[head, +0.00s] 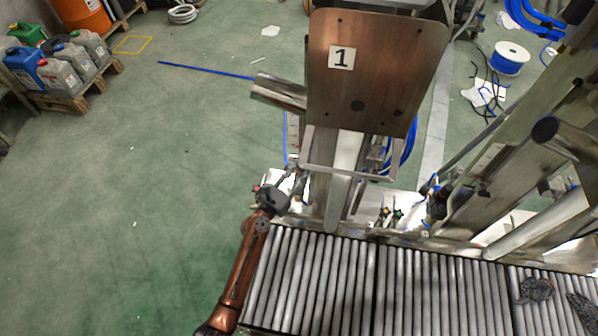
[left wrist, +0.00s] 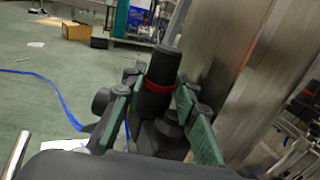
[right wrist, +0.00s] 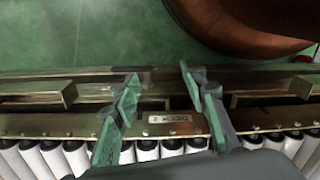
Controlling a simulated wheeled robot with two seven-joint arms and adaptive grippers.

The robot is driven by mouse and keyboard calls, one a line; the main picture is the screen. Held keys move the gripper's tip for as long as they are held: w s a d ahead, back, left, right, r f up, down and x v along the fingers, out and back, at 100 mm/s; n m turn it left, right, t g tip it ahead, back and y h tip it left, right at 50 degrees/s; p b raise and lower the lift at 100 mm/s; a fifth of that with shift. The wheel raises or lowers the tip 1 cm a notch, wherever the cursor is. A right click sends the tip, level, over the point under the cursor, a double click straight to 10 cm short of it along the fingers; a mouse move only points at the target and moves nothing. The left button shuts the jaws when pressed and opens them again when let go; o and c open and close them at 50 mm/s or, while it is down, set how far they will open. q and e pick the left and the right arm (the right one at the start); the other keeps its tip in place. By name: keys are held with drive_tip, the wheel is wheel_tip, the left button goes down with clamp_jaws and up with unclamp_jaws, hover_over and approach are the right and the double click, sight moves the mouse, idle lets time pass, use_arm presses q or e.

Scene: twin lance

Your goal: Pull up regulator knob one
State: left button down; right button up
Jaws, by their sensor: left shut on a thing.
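The regulator knob (left wrist: 161,68) is a black upright cylinder with a red ring below its top part. It stands between the green-padded fingers of my left gripper (left wrist: 158,84) in the left wrist view, and they are shut on it. In the head view my left gripper (head: 284,187) is beside the lower left of the metal column marked 1, and the knob cannot be made out there. My right gripper (right wrist: 158,75) has its fingers apart with nothing between them, above a metal rail edge in the right wrist view.
The steel plate marked 1 (head: 376,85) rises right of my left gripper. A roller conveyor (head: 420,290) runs along the front. Small valve fittings (head: 392,214) sit right of the column. Jugs on a pallet (head: 75,100) stand far left. The green floor at left is mostly clear.

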drive_tip(key=shift+r, duration=0.1)
use_arm(q)
drive_tip(key=shift+r+p, duration=0.55)
drive_tip(key=shift+p, duration=0.05)
use_arm(e)
drive_tip(key=f, duration=0.4)
drive_tip(key=shift+s+d+f, duration=0.3)
drive_tip(key=shift+s+d, duration=0.05)
drive_tip(key=shift+s, duration=0.05)
use_arm(q)
drive_tip(key=c, duration=1.8)
unclamp_jaws()
drive_tip(key=shift+s+r, duration=0.1)
drive_tip(key=shift+r, duration=0.05)
